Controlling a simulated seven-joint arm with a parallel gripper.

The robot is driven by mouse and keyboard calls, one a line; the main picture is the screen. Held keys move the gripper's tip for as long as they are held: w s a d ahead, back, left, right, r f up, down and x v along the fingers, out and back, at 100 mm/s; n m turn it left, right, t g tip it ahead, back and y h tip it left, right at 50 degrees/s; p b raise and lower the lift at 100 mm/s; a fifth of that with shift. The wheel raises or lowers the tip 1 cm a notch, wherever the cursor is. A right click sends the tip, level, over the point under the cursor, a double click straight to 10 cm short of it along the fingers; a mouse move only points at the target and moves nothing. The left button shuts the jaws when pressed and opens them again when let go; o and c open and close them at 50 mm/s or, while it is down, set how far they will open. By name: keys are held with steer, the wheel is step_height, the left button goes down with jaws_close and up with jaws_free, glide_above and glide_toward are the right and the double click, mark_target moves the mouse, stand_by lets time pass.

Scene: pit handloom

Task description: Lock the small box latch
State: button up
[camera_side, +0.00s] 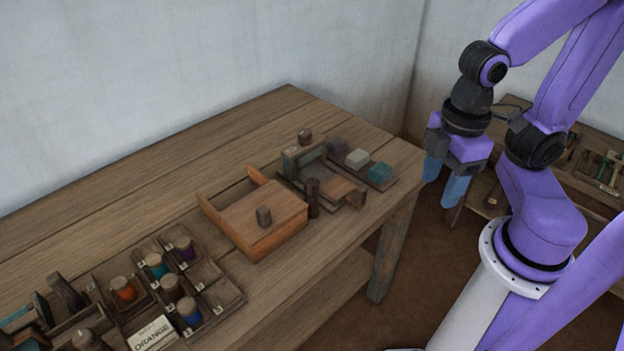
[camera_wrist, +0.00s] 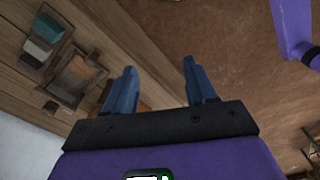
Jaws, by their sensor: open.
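My gripper (camera_side: 446,180) is open and empty, with blue fingers pointing down, off the table's right end. Its fingers (camera_wrist: 160,75) also show apart in the wrist view, with nothing between them.
Grey, pale and teal blocks (camera_side: 380,172) stand in a row beside the fixture. A divided tray (camera_side: 222,296) of colored spools and an "ORANGE" card (camera_side: 153,334) lie at the front left. A lower bench (camera_side: 590,165) stands at the right. The table's back left is clear.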

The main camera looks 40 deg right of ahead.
steer(key=w+a+r+m, duration=0.1)
steer(key=w+a+m, duration=0.15)
steer(key=w, duration=0.35)
steer(key=w+a+r+m, duration=0.2)
steer(key=w+m, duration=0.1)
steer(key=w, duration=0.3)
steer(key=m, duration=0.7)
glide_toward(313, 180)
steer(key=f, duration=0.9)
steer(key=shift+w+a, duration=0.1)
steer(key=shift+a, duration=0.1)
jaws_close()
